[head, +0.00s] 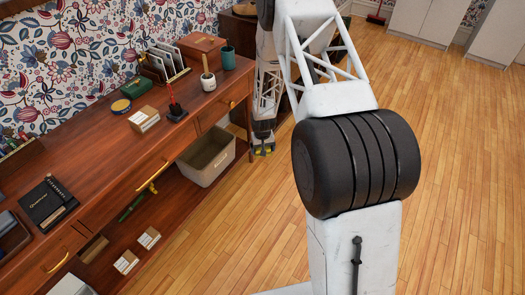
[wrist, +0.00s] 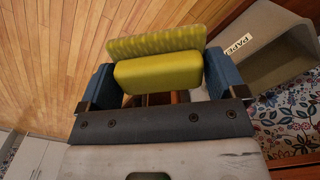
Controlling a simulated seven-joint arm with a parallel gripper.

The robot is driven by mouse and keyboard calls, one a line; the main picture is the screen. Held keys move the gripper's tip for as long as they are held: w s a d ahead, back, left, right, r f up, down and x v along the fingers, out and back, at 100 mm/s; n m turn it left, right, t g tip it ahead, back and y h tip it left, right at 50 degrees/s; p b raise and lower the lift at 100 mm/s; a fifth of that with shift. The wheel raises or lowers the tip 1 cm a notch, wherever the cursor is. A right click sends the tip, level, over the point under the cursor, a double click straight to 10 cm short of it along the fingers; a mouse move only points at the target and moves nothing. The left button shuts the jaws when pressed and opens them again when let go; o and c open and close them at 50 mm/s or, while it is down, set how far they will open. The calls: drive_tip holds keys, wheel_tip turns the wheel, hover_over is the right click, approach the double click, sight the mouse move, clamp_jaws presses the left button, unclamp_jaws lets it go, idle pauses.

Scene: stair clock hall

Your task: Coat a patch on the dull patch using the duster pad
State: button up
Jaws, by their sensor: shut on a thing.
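The duster pad (wrist: 158,72) is yellow-green, with a smooth block and a ridged layer beyond it in the wrist view. My gripper (wrist: 160,82) is shut on it, one blue finger at each end of the block. In the head view my gripper (head: 263,143) hangs low, pointing down, just right of the desk's end and above the wooden floor. A bit of the pad (head: 264,151) shows there below the jaws. I cannot make out the dull patch in either view.
A grey bin (head: 208,158) stands on the desk's lower shelf, close to my gripper; its "PAPER" label (wrist: 238,44) shows in the wrist view. The wooden desk (head: 110,175) holds a teal cup (head: 228,58), a pen stand (head: 176,112) and boxes. Open floor (head: 455,170) lies right.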

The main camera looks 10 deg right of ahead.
drive_tip(key=w+a+r+n, duration=0.1)
drive_tip(key=w+a+r, duration=0.2)
drive_tip(key=r, duration=0.3)
drive_tip(key=w+a+r+n, duration=0.1)
drive_tip(key=w+a+r, duration=0.2)
drive_tip(key=w+r, duration=0.15)
wheel_tip(320, 180, up, 24)
drive_tip(key=f+m, duration=0.1)
drive_tip(key=m, duration=0.1)
hover_over(121, 104)
drive_tip(key=shift+d+r, duration=0.15)
drive_tip(key=shift+r, duration=0.1)
drive_tip(key=shift+a, duration=0.3)
drive_tip(key=shift+f, duration=0.2)
drive_tip(key=shift+f, duration=2.85)
